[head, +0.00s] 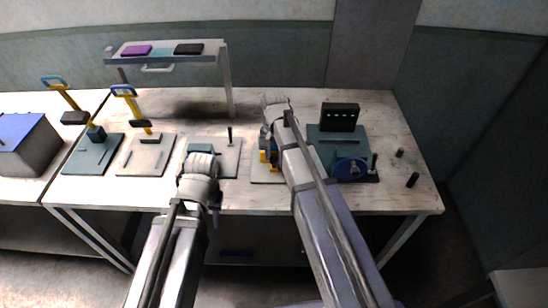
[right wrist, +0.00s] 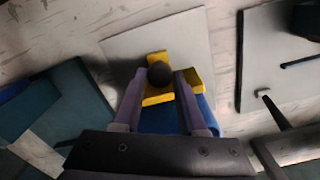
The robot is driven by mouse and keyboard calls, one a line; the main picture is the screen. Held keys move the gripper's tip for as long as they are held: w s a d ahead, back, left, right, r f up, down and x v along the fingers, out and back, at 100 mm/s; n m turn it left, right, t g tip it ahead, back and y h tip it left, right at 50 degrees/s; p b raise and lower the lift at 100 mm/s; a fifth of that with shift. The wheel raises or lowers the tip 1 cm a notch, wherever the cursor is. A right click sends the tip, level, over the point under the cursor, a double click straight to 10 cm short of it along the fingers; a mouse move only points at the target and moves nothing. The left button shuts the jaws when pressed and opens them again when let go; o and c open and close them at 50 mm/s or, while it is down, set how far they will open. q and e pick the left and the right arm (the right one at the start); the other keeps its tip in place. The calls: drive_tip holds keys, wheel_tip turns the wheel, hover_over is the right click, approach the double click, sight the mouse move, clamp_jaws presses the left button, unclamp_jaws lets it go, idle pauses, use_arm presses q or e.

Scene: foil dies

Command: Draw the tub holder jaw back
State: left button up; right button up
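The tub holder is a pale base plate (right wrist: 125,47) with yellow jaw parts (right wrist: 190,80), a blue part (right wrist: 160,120) and a dark round knob (right wrist: 159,74). In the head view its yellow part (head: 264,157) shows beside my right arm, which hides much of it. My right gripper (right wrist: 161,72) reaches down over the holder. Its fingers stand apart, one on each side of the knob, with narrow gaps showing; I see no clear grip on it. My left gripper (head: 215,206) is low at the table's front edge, mostly hidden by my own arm, so its fingers are unclear.
Left of the holder is a plate with a dark upright pin (head: 230,136), then two stations with yellow-handled levers (head: 128,98). To the right stands a green station with a blue disc (head: 349,169) and a black block (head: 341,116). A raised shelf (head: 165,57) stands behind.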

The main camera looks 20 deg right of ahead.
sight(274, 158)
drive_tip(key=shift+o, duration=0.9)
drive_tip(key=shift+w, duration=0.25)
wheel_tip(274, 158, up, 8)
drive_tip(key=p, duration=0.8)
drive_tip(key=shift+s, duration=0.1)
drive_tip(key=shift+s+f, duration=0.1)
drive_tip(key=shift+f, duration=0.05)
drive_tip(key=s+a+f+n+b, duration=0.2)
drive_tip(key=s+a+n, duration=0.3)
drive_tip(key=s, duration=0.4)
drive_tip(key=s+a+f+n+h+b, duration=0.1)
drive_tip(key=s+a+f+n+b, duration=0.1)
drive_tip(key=s+a+n, duration=0.4)
drive_tip(key=s, duration=0.3)
drive_tip(key=shift+s+a+b, duration=0.3)
drive_tip(key=shift+s+a, duration=0.05)
drive_tip(key=shift+a, duration=0.05)
